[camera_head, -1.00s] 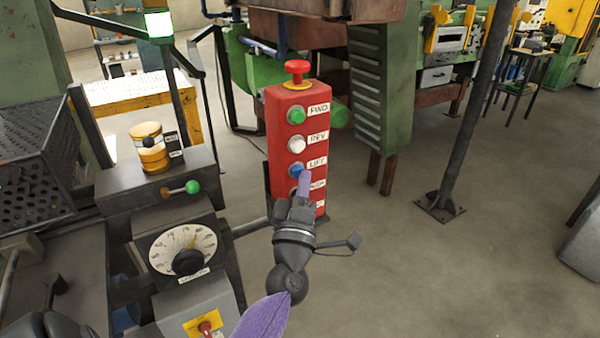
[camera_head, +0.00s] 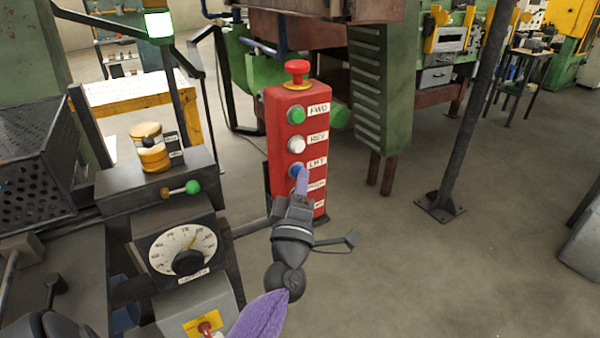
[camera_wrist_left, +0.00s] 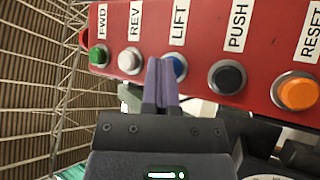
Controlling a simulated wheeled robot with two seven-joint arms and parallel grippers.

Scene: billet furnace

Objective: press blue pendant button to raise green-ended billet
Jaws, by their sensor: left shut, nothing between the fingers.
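The red pendant box (camera_head: 283,182) stands upright in the middle of the head view. Its blue button (camera_head: 296,170) is beside the LIFT label, below the green FWD and white REV buttons. My left gripper (camera_head: 302,180) is shut and empty, with its purple fingertips at the blue button. In the left wrist view the shut fingers (camera_wrist_left: 161,82) overlap the left part of the blue button (camera_wrist_left: 177,67). I cannot tell whether they touch it or press it in. The green-ended billet is not identifiable in these views. My right gripper is not in view.
The pendant also carries a black PUSH button (camera_wrist_left: 227,77), an orange RESET button (camera_wrist_left: 296,92) and a red mushroom knob (camera_head: 297,70) on top. A dial box (camera_head: 183,250) stands to the left. A dark post (camera_head: 470,110) rises at the right, with open floor around it.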

